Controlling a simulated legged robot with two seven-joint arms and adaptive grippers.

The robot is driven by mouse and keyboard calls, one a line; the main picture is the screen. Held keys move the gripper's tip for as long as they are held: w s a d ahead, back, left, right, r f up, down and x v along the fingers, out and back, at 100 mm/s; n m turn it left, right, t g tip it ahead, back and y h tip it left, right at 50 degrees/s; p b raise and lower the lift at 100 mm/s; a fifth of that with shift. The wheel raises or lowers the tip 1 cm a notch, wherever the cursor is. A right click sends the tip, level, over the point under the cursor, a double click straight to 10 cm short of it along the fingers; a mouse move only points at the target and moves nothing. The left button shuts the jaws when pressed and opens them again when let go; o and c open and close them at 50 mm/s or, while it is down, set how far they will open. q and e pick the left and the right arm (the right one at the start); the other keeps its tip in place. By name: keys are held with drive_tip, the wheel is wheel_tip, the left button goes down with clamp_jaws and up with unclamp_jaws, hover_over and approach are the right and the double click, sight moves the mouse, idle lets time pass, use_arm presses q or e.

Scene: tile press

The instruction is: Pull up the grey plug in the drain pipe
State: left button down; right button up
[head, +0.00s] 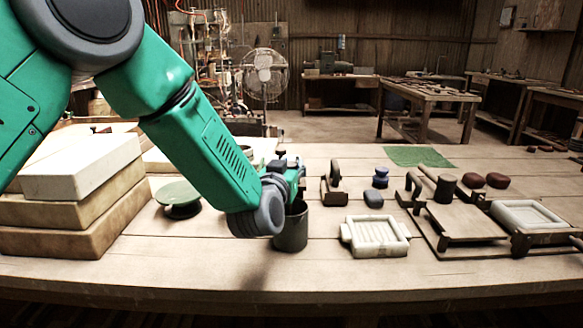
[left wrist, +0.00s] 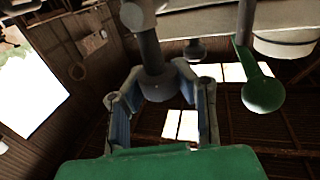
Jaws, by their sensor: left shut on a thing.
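A dark grey upright cylinder (head: 291,232), which looks like the drain pipe, stands on the table in the head view. My left gripper (head: 290,180) is at its upper end, and the arm and gripper partly cover its top. In the left wrist view, my left gripper (left wrist: 160,88) is shut on a dark grey piece with a wider round end and a narrower shaft, which looks like the grey plug (left wrist: 153,60). I cannot tell from the head view how far the plug is in the pipe. My right gripper is not in view.
A green round stand (head: 178,195) is left of the pipe, beside stacked pale blocks (head: 75,213). A white tray (head: 375,235) is on the right, with a dark press frame (head: 462,222) and a green cloth (head: 418,156) beyond. The table's front strip is clear.

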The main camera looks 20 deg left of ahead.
use_arm(q)
drive_tip(key=shift+f, duration=0.1)
drive_tip(key=c, duration=1.2)
unclamp_jaws()
drive_tip(key=shift+s, duration=0.1)
drive_tip(key=s, duration=1.2)
drive_tip(key=shift+d, duration=0.15)
